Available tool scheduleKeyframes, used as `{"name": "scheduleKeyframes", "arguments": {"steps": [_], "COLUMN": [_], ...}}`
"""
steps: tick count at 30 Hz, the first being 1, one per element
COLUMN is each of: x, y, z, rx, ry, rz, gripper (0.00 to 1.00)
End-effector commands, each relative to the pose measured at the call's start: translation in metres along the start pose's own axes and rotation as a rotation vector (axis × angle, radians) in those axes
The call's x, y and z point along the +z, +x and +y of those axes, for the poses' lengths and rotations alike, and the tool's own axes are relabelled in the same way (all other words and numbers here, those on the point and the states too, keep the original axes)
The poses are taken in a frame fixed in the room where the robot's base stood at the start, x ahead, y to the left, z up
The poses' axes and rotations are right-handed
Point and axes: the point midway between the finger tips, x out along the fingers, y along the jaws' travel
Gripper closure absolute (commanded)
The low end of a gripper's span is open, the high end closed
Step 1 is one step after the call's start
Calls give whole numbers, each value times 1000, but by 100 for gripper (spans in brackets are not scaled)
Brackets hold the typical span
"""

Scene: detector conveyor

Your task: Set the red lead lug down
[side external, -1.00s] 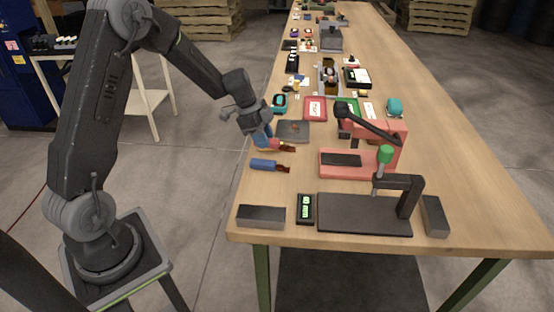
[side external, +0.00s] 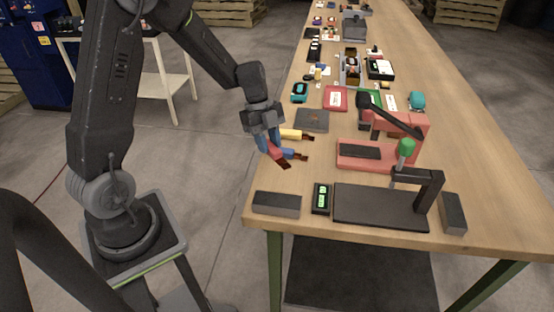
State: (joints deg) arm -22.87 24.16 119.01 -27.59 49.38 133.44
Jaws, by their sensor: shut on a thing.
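My gripper (side external: 268,147), with blue fingers, is shut on the red lead lug (side external: 276,155) near the table's left edge. The lug is tilted, its dark copper-coloured end pointing down and right. I cannot tell whether that end touches the table. A blue lug (side external: 289,153) lies just behind the red one, partly hidden by my gripper. A yellow lug (side external: 294,134) lies farther back, just right of my gripper.
A grey flat plate (side external: 312,121) lies behind the lugs. A red fixture (side external: 363,157) stands to the right. A dark block (side external: 277,204), a green-lit meter (side external: 321,198) and a dark press base (side external: 378,206) stand in front. Some bare wood lies between.

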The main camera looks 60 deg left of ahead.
Motion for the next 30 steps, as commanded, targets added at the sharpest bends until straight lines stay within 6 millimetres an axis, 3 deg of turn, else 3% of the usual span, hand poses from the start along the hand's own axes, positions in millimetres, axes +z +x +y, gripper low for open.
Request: {"name": "scheduleKeyframes", "arguments": {"steps": [7,17,28,29,30], "x": [-11,3,5,5,5], "y": [20,55,59,59,59], "z": [-13,-13,-13,-13,-13], "rx": [1,1,-1,-1,-1], "ry": [-1,-4,-2,-2,-1], "rz": [0,1,-1,-1,-1], "gripper": [98,98,98,70,66]}}
